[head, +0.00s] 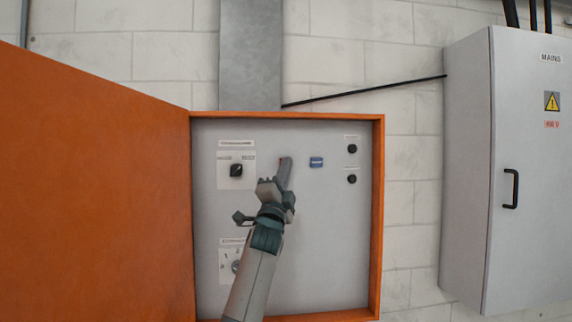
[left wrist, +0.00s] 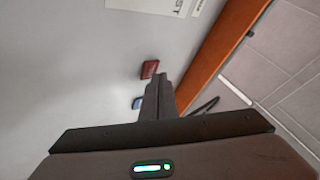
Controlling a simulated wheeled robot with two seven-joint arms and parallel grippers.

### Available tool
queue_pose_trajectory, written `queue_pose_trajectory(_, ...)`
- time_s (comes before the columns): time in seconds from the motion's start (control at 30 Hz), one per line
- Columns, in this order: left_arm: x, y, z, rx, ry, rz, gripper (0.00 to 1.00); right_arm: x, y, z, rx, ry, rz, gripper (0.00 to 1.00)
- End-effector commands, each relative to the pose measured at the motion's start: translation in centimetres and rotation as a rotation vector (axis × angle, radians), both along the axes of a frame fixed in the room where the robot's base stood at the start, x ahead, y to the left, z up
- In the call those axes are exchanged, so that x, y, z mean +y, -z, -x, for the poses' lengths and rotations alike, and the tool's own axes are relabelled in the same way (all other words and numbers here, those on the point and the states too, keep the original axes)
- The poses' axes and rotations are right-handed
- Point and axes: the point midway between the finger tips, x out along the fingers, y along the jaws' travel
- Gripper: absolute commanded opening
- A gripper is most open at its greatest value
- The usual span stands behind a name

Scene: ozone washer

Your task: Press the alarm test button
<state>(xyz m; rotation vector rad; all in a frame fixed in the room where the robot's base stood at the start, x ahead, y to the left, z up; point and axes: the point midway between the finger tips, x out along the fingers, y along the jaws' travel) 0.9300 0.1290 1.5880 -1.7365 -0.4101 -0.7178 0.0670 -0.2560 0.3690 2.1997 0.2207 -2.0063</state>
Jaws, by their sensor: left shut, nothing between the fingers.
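My left gripper (head: 286,162) is shut and empty, with its fingers pointing up in front of the grey panel (head: 325,240). A red button (head: 280,160) is almost wholly hidden behind the fingertips in the head view. In the left wrist view the red button (left wrist: 149,69) sits right beside the tips of the shut fingers (left wrist: 160,77); I cannot tell whether they touch. A blue button (head: 316,162) is just right of the fingers, and it shows partly behind them in the wrist view (left wrist: 138,102). The button labels are not readable. My right gripper is not in view.
The orange cabinet door (head: 95,180) stands open at the left. A black rotary switch (head: 236,170) is left of the gripper, another (head: 236,266) below. Two black knobs (head: 352,165) are at the right. A grey mains cabinet (head: 520,220) stands farther right.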

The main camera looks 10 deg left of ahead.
Motion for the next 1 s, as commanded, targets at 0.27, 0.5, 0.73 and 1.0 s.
queue_pose_trajectory(0.27,0.09,-0.04,-0.24,0.000,-0.001,0.001,0.00,0.00,-0.01,0.00,0.000,0.000,0.000,0.31)
queue_pose_trajectory(0.5,0.13,-0.05,-0.48,0.000,0.000,0.000,0.00,-0.01,-0.02,0.00,0.000,0.000,0.000,0.31)
queue_pose_trajectory(0.73,0.19,-0.08,-0.67,-0.001,0.000,0.000,0.00,0.00,-0.02,0.00,0.000,0.000,0.000,0.31)
queue_pose_trajectory(1.0,0.22,-0.04,-0.71,0.000,0.000,0.000,0.00,-0.01,-0.02,0.00,0.000,0.000,0.000,0.31)
